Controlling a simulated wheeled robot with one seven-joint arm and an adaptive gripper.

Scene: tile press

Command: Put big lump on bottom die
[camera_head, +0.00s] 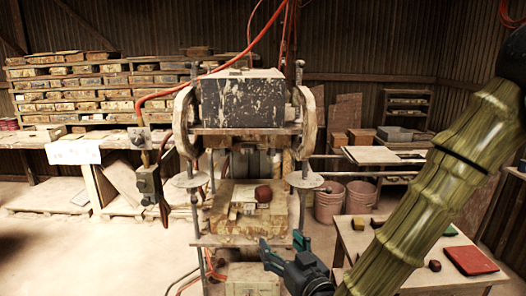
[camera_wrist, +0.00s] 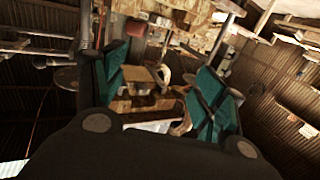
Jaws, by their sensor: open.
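The big lump (camera_head: 263,193) is reddish brown and rounded. In the head view it sits on top of the pale, stained bottom die (camera_head: 233,222) of the press, right of the die's middle. My gripper (camera_head: 283,242) is in front of the press, lower than the lump and apart from it. Its teal fingers are spread with nothing seen between them. In the wrist view my gripper (camera_wrist: 160,85) also shows spread fingers, with the press structure beyond. I cannot clearly make out the lump in that view.
The heavy upper block (camera_head: 242,98) of the press hangs above the die, with rods and round plates at the sides. A table (camera_head: 395,240) at right holds a red slab (camera_head: 470,260), a small dark red lump (camera_head: 434,265) and other small pieces. Shelves stand behind.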

